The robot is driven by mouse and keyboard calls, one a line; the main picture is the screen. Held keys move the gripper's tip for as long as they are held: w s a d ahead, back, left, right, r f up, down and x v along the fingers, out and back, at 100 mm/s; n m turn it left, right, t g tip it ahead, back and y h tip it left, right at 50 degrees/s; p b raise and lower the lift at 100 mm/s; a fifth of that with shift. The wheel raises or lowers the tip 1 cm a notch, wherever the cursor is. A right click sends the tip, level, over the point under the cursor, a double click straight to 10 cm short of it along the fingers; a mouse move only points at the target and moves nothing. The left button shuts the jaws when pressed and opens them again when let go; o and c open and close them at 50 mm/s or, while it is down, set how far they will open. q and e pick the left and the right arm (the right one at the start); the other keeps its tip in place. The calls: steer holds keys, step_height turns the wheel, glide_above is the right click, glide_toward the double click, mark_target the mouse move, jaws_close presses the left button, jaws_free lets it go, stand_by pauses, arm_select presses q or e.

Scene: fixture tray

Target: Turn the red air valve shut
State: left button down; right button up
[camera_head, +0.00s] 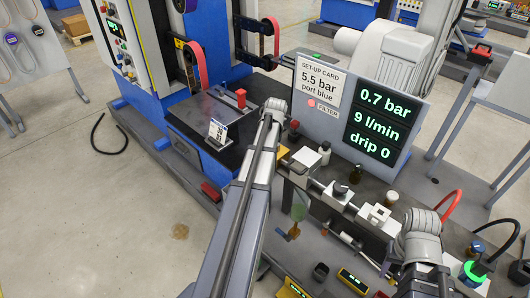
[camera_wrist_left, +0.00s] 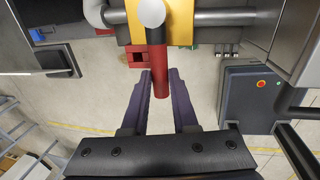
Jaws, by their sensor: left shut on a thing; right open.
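The red valve lever (camera_wrist_left: 158,75) shows in the left wrist view, hanging from a dark stem below a round white cap (camera_wrist_left: 152,12) on a yellow plate. My left gripper (camera_wrist_left: 160,76) has its two purple fingers on either side of the lever's lower part and is shut on it. In the head view my left arm (camera_head: 258,165) reaches up over the bench and hides the valve and that gripper. My right gripper (camera_head: 420,240) is at the lower right of the head view, over the bench and open; its fingertips are hard to make out.
A display board (camera_head: 380,118) behind the bench reads 0.7 bar, 9 l/min, drip 0, beside a set-up card (camera_head: 322,79) for 5.5 bar. White pipe fittings (camera_head: 375,215) line the bench. Small dark and yellow parts (camera_head: 353,281) lie in front.

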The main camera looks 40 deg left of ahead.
arm_select(q)
steer(key=c, duration=0.7)
jaws_free()
steer(key=r+p, duration=0.2)
steer(key=d+r+p, duration=0.1)
steer(key=r+p, duration=0.4)
steer(key=shift+d+r+p, duration=0.3)
steer(key=shift+d, duration=0.05)
